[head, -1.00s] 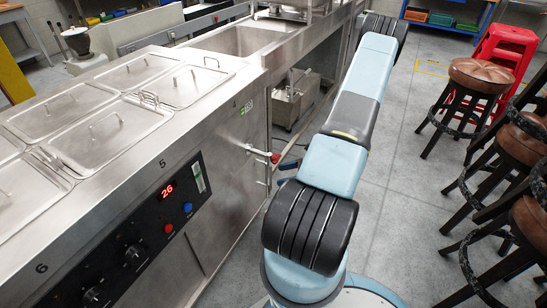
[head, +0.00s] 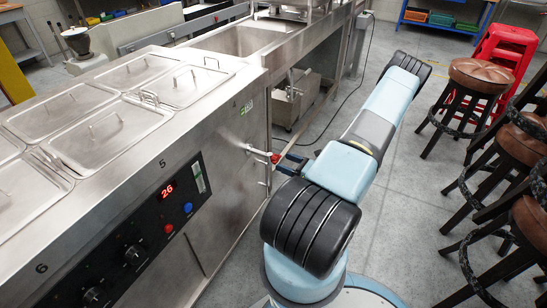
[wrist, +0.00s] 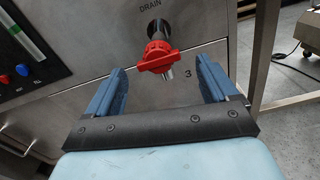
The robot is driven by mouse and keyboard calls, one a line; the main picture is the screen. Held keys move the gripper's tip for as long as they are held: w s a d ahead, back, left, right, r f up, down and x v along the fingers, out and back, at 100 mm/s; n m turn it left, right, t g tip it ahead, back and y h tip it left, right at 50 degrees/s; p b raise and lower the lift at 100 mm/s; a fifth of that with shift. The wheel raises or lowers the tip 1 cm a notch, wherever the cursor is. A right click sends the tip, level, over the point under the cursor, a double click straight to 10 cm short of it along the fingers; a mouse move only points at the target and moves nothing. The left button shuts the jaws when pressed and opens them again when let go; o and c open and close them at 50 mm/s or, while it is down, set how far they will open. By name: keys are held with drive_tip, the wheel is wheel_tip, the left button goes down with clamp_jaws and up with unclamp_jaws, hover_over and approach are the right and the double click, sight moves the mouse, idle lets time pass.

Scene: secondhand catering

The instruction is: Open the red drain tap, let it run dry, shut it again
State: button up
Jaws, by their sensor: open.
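The red drain tap (wrist: 158,52) sticks out of the steel cabinet front below the word DRAIN in the wrist view. Its red handle lies roughly crosswise over a short metal spout (wrist: 168,73). In the head view the red tap (head: 275,158) shows at the end of a pipe on the cabinet's side. My gripper (wrist: 158,82) is open, with its blue fingers spread left and right of the tap and nothing between their pads. The tap appears a little beyond the fingertips; contact is not visible. In the head view my gripper (head: 288,164) is just right of the tap, partly hidden by my arm.
The steel bain-marie (head: 225,130) with lidded pans stands left; its panel (head: 145,235) reads 26. A sink (head: 237,40) lies behind it. Several stools (head: 475,85) line the right side. A wheeled steel stand (wrist: 306,40) shows right in the wrist view.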

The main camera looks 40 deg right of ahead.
sight(272, 157)
drive_tip(key=x, duration=0.7)
drive_tip(key=shift+w+a, duration=0.1)
drive_tip(key=shift+w, duration=0.05)
drive_tip(key=shift+c, duration=0.4)
drive_tip(key=c, duration=0.9)
drive_tip(key=shift+n, duration=0.9)
drive_tip(key=shift+c, duration=0.4)
drive_tip(key=o, duration=1.1)
drive_tip(key=shift+c, duration=0.2)
drive_tip(key=v, duration=1.3)
drive_tip(key=shift+s+d, duration=0.25)
drive_tip(key=shift+s, duration=0.1)
